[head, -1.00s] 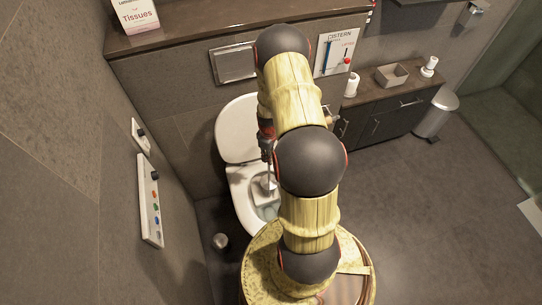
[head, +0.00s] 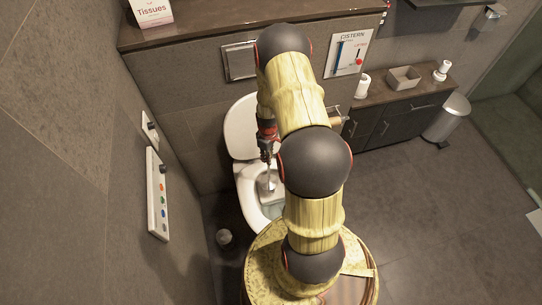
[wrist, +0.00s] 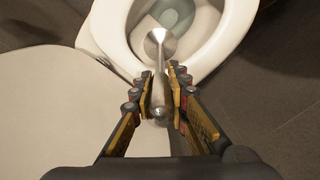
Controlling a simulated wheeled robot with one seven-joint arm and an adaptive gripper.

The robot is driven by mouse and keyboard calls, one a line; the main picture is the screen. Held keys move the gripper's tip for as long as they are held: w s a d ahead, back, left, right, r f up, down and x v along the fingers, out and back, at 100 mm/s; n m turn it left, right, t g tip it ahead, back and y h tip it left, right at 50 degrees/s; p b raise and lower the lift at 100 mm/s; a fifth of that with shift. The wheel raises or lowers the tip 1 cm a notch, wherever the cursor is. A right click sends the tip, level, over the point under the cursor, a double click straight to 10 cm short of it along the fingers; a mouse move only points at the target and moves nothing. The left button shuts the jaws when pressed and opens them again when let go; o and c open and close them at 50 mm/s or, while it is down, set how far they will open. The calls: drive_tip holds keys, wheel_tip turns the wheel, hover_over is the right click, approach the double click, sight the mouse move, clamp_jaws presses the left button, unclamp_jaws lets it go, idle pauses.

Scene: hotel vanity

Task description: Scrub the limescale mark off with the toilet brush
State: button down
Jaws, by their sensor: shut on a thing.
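The toilet brush (wrist: 160,75) has a metallic handle and a flared lower part. In the wrist view my gripper (wrist: 161,85) is shut on its handle, with a finger on each side. The brush points down over the open toilet bowl (wrist: 113,35). In the head view my gripper (head: 268,150) hangs beside the raised lid (head: 238,128), and the brush's lower part (head: 270,184) is over or inside the bowl (head: 247,196); I cannot tell if it touches the bowl wall. The brush head is hidden, and I cannot make out the limescale mark.
A small round holder (head: 224,237) stands on the floor left of the toilet. A white control panel (head: 157,195) is on the left wall. A low cabinet (head: 380,125) and a pedal bin (head: 447,118) stand at the right.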

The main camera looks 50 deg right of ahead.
drive_tip(key=shift+w+a, duration=0.55)
drive_tip(key=shift+a, duration=0.25)
drive_tip(key=shift+r, duration=0.15)
wheel_tip(320, 180, up, 5)
drive_tip(key=p, duration=0.3)
idle(0.4)
